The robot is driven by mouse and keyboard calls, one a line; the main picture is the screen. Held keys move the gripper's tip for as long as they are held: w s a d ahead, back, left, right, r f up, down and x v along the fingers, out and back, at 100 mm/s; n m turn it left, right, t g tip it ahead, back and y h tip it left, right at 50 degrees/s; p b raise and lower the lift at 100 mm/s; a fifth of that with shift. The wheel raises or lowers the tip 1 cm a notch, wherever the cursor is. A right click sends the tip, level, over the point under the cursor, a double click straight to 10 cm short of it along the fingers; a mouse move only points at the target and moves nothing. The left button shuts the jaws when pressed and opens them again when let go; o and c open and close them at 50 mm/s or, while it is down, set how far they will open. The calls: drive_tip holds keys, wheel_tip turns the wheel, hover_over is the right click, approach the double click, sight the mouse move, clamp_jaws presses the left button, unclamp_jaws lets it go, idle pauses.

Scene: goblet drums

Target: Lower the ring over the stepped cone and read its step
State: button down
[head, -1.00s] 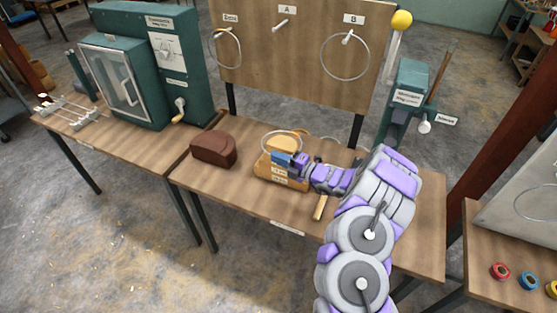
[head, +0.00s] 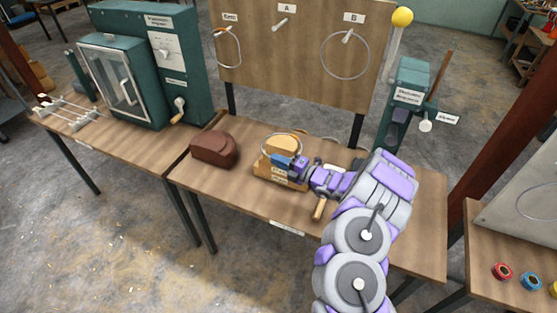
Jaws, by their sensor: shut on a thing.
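The stepped cone (head: 281,143) is a pale wooden piece on a labelled wooden base (head: 277,174) at the middle of the table. My gripper (head: 291,163) is shut on a blue part at the near right edge of a thin metal ring (head: 264,147). The ring is around the upper part of the cone or just above it; I cannot tell whether it touches. The gripper hides the ring's right side and part of the base. The step marks are too small to read.
A dark brown block (head: 214,149) sits left of the cone. A wooden handle (head: 319,208) lies under my arm. A pegboard (head: 300,60) with hanging rings stands behind. The table's front left area (head: 215,187) is clear.

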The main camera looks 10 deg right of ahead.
drive_tip(key=shift+f+b, duration=0.35)
drive_tip(key=shift+f, duration=0.4)
drive_tip(key=shift+f+n+b, duration=0.4)
drive_tip(key=shift+f+b, duration=0.8)
drive_tip(key=shift+f, duration=0.3)
drive_tip(key=shift+f, duration=0.1)
drive_tip(key=c, duration=1.2)
unclamp_jaws()
drive_tip(key=o, duration=0.5)
drive_tip(key=shift+o, duration=0.2)
drive_tip(key=p+v, duration=0.3)
drive_tip(key=v, duration=1.4)
drive_tip(key=shift+d+f, duration=0.25)
drive_tip(key=shift+f, duration=0.15)
